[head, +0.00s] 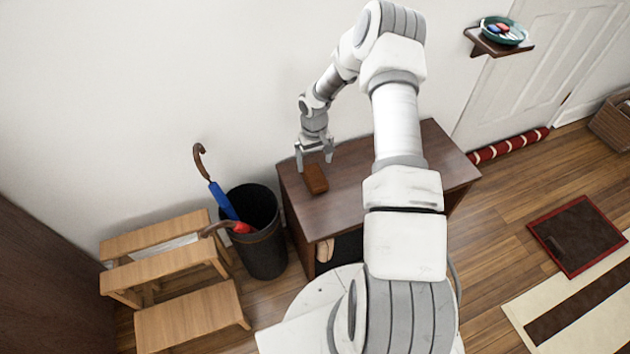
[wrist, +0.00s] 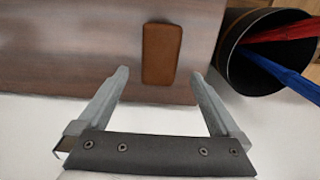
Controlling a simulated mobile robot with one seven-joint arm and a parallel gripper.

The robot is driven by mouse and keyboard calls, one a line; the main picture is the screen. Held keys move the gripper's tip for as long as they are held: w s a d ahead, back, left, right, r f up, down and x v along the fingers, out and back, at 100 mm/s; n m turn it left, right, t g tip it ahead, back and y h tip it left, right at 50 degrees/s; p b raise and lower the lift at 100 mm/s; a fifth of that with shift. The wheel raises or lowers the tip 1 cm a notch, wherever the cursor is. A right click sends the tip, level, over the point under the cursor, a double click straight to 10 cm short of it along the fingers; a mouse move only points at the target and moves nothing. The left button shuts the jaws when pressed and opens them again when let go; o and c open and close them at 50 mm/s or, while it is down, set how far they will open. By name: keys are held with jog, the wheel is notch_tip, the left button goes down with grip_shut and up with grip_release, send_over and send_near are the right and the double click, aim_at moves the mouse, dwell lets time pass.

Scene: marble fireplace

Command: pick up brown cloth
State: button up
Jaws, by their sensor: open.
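The brown cloth (head: 316,179) is a small, flat-looking brown rectangle on the dark wooden table top, near its left end. In the wrist view the brown cloth (wrist: 161,54) lies ahead of the fingertips, roughly midway between their lines. My gripper (head: 314,167) is open and empty, at the wall side of the cloth. In the wrist view my gripper (wrist: 159,73) has its two fingers spread wider than the cloth. The gap in height between fingertips and cloth is hard to judge.
The wooden table (head: 345,213) stands against the white wall. A black bin (head: 265,245) with umbrellas stands at its left, also in the wrist view (wrist: 250,75). A wooden step stool (head: 190,315) is further left. The table top right of the cloth is mostly clear.

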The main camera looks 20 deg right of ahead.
aim_at(315, 176)
notch_tip(315, 176, down, 8)
jog(key=shift+s+r+b, duration=0.15)
jog(key=shift+r+b, duration=0.1)
jog(key=shift+b, duration=0.8)
jog(key=c, duration=1.2)
jog(key=shift+r, duration=0.1)
notch_tip(315, 176, up, 4)
jog(key=shift+r+p, duration=0.1)
jog(key=shift+p, duration=0.7)
jog(key=w+d+r, duration=0.1)
jog(key=d+r, duration=0.1)
jog(key=d, duration=0.1)
jog(key=w+d+r+p, duration=0.1)
jog(key=d+r, duration=0.1)
jog(key=d, duration=0.2)
jog(key=w+d+r, duration=0.2)
jog(key=d, duration=0.2)
jog(key=shift+r+p, duration=0.35)
